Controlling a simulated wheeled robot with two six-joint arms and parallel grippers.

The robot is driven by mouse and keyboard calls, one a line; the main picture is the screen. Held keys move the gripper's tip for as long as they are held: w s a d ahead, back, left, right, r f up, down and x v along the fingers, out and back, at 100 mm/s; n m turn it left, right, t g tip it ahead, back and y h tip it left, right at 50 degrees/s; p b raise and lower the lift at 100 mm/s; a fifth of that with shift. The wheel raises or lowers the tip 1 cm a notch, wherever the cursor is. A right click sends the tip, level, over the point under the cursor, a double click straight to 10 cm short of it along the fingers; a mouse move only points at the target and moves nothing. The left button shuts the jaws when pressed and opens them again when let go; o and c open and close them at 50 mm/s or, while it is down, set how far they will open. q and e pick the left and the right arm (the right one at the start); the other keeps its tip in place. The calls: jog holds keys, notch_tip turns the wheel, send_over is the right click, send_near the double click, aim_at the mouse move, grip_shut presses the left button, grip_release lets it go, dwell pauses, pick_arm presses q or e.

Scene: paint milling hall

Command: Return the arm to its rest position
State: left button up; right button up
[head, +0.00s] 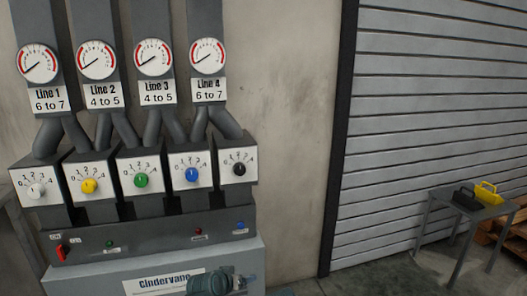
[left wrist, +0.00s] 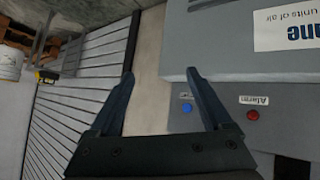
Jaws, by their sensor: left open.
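My left gripper (left wrist: 160,72) is open and empty in the left wrist view, its two dark blue fingers spread apart. In the head view, a dark blue-grey part that looks like my left gripper (head: 212,283) shows at the bottom edge, in front of the cabinet (head: 105,284) and its "Cindervane" label. The finger opening there is too unclear to read. In the left wrist view the cabinet appears upside down, with a red alarm button (left wrist: 253,115) and a blue button (left wrist: 187,107) beside one finger. My right gripper is in neither view.
The control panel has a row of coloured knobs (head: 141,181) below several round gauges (head: 153,57). A red switch (head: 61,253) is at its left end. A shutter (head: 430,120) and a small table (head: 460,208) with yellow and black items stand right. Floor between is clear.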

pick_arm(q)
jog(key=s+a+f+g+y, duration=0.1)
jog(key=s+a+f+g, duration=0.2)
jog(key=s, duration=0.2)
jog(key=s+a+f+n+g+y, duration=0.1)
jog(key=s+a+f+g+y, duration=0.15)
jog(key=s, duration=0.25)
jog(key=s+a+f+g, duration=0.3)
jog(key=s+a, duration=0.1)
jog(key=s, duration=0.2)
jog(key=s+d+m+g+y, duration=0.1)
jog(key=s+d+m+y, duration=0.3)
jog(key=d, duration=0.7)
notch_tip(320, 180, up, 31)
jog(key=s+h+p, duration=0.1)
jog(key=h+p, duration=0.1)
jog(key=p, duration=2.8)
jog(key=shift+f+n, duration=0.2)
jog(key=shift+n, duration=0.1)
jog(key=shift+a+h, duration=0.1)
jog(key=shift+h, duration=0.15)
